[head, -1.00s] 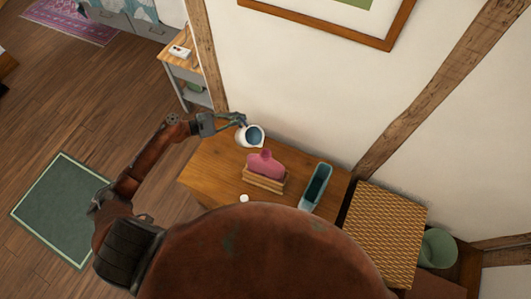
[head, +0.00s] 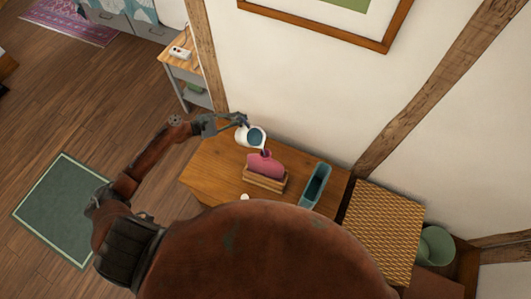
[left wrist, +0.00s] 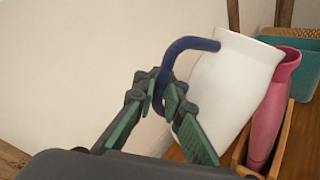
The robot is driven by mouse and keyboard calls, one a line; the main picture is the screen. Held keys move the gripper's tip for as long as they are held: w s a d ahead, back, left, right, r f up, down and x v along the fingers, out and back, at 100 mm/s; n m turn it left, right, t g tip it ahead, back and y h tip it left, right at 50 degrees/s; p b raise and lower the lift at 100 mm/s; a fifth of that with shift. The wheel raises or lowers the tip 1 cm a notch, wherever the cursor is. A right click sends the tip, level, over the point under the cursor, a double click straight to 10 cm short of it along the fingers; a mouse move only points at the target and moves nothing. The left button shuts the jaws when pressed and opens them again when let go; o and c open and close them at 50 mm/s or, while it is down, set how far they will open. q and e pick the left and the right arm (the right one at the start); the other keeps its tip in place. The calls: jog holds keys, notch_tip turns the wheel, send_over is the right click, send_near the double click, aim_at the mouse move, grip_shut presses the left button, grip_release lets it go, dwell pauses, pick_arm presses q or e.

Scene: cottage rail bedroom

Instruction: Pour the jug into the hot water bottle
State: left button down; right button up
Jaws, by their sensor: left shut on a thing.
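My right gripper is not in view.
A teal trough-shaped container (head: 315,187) stands to the right on the wooden table (head: 205,168). A small white object (head: 244,197) lies near the front. A woven-top box (head: 385,225) and a green bin (head: 436,246) are farther right. The wall is close behind.

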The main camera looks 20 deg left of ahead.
pick_arm(q)
jog(key=shift+s+d+r+m+y+p, duration=0.1)
jog(key=shift+d+r+m+y+p, duration=0.15)
jog(key=shift+r+p, duration=0.35)
jog(key=shift+s+d+r+m+y+p, duration=0.15)
jog(key=shift+r+m+p, duration=0.2)
jog(key=shift+r+p, duration=0.25)
dwell(0.6)
jog(key=shift+s+d+r+m+p, duration=0.1)
jog(key=shift+d+r+m+p, duration=0.2)
jog(key=shift+r+m+p, duration=0.55)
dwell(0.8)
jog(key=shift+n+p, duration=0.25)
jog(key=shift+p, duration=0.2)
jog(key=shift+s+d+r+y+p, duration=0.1)
jog(key=shift+r+y+p, duration=0.1)
jog(key=shift+y+p, duration=0.15)
jog(key=shift+s+d+r+m+y+p, duration=0.3)
jog(key=shift+r+m+p, duration=0.3)
jog(key=shift+p, duration=0.85)
jog(key=shift+s+d+r+m+y+p, duration=0.15)
jog(key=shift+d+r+m+p, duration=0.4)
jog(key=shift+p, duration=0.9)
dwell(0.8)
